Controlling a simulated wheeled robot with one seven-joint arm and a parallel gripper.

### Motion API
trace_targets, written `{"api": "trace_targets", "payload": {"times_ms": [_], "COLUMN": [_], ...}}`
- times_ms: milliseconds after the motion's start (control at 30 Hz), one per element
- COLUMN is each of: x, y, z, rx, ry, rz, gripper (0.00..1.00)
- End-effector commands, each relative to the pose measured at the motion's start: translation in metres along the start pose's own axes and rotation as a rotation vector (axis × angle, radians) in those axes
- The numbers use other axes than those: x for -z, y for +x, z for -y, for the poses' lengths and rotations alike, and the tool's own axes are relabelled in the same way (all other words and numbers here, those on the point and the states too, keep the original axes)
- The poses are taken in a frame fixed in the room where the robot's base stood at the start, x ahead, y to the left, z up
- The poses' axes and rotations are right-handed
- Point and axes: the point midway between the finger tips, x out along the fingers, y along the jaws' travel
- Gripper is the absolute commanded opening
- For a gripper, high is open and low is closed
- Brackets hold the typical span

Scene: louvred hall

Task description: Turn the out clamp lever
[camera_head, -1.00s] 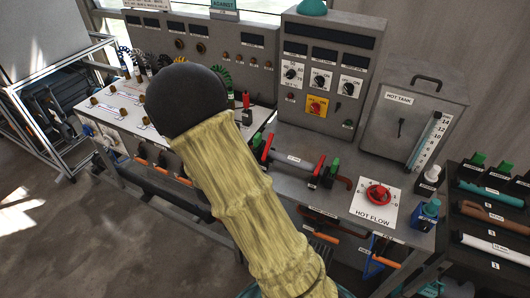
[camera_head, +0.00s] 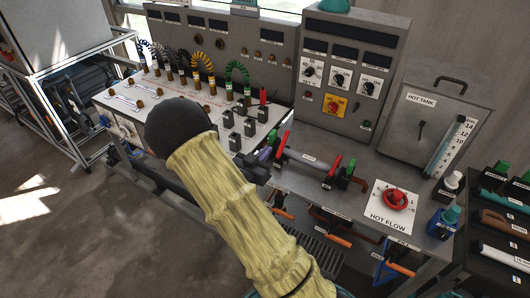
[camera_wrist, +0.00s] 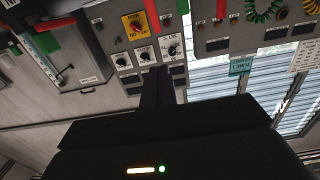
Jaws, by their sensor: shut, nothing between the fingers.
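A pale tube (camera_head: 305,162) lies across the bench with a clamp at each end. The right clamp has a red lever (camera_head: 333,169) with a green part beside it. The left end (camera_head: 277,145) shows red, green and purple parts, partly behind my arm. Labels there are too small to read, so I cannot tell which clamp is "out". My gripper (camera_head: 264,172) is by the tube's left end in the head view; contact is unclear. In the wrist view my gripper (camera_wrist: 157,72) has its fingers together and empty, with red and green parts (camera_wrist: 152,14) beyond.
The HOT FLOW plate with its red knob (camera_head: 396,199) is to the right, beside a bottle (camera_head: 444,222). The HOT TANK (camera_head: 430,118) and dial panel (camera_head: 340,78) stand behind. Black plugs (camera_head: 236,142) stand left of the tube. Orange-handled valves (camera_head: 338,240) hang below the bench edge.

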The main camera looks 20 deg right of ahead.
Motion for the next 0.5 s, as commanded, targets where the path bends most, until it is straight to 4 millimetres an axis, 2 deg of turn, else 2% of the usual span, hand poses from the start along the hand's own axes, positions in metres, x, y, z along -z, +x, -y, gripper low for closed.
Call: {"api": "trace_targets", "payload": {"times_ms": [400,500], "x": [0.003,-0.007], "y": [0.075,0.085], "z": [0.0,0.0], "rx": [-0.001,0.0], "ry": [0.0,-0.002], "rz": [-0.001,0.0], "gripper": [0.0,0.0]}}
